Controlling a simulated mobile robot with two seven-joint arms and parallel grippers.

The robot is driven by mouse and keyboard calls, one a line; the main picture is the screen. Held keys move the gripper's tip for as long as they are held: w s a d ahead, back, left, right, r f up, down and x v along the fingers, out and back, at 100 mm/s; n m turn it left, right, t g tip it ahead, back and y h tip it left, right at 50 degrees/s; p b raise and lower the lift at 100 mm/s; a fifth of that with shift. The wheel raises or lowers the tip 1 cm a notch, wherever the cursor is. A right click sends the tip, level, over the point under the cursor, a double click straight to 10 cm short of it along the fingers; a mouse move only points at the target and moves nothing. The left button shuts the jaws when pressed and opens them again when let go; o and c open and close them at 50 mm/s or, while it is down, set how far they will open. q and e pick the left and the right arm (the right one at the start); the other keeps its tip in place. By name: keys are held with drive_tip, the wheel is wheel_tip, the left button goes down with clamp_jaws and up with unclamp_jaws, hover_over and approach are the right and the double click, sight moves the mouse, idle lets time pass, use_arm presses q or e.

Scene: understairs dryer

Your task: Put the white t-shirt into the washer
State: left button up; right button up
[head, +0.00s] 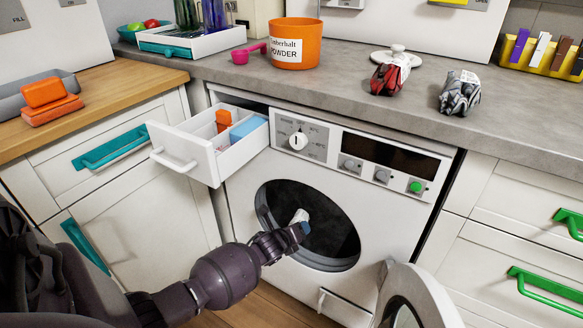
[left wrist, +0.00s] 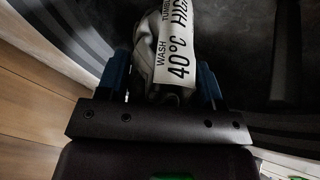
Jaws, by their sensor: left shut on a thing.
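My left gripper (head: 300,230) is at the washer's round opening, shut on the white t-shirt (head: 300,215). In the left wrist view, the gripper's blue fingers (left wrist: 165,85) hold the bunched, pale cloth (left wrist: 152,58) between them, with a label reading "WASH 40°C" on it. The washer (head: 240,215) has its dark drum (head: 335,225) open, and its door (head: 420,300) is swung out to the lower right. The dark drum interior fills the upper part of the left wrist view. How deep the cloth is inside is hard to tell. My right gripper is not in view.
The detergent drawer (head: 195,160) is pulled out above left of the opening, holding orange and blue items. An orange powder tub (head: 296,50), a red bundle (head: 390,75) and a grey patterned bundle (head: 460,93) stand on the counter (head: 345,75). A green-lit button (head: 415,187) is on the panel.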

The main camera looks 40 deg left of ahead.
use_arm(q)
drive_tip(key=w+a+f, duration=0.2)
drive_tip(key=w+a, duration=0.1)
drive_tip(key=w, duration=1.1)
drive_tip(key=shift+a+b, duration=0.2)
drive_tip(key=shift+b, duration=0.25)
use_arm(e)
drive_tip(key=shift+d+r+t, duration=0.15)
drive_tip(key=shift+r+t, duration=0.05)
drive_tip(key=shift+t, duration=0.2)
use_arm(q)
drive_tip(key=shift+f, duration=0.15)
drive_tip(key=o, duration=1)
drive_tip(key=shift+o, duration=0.2)
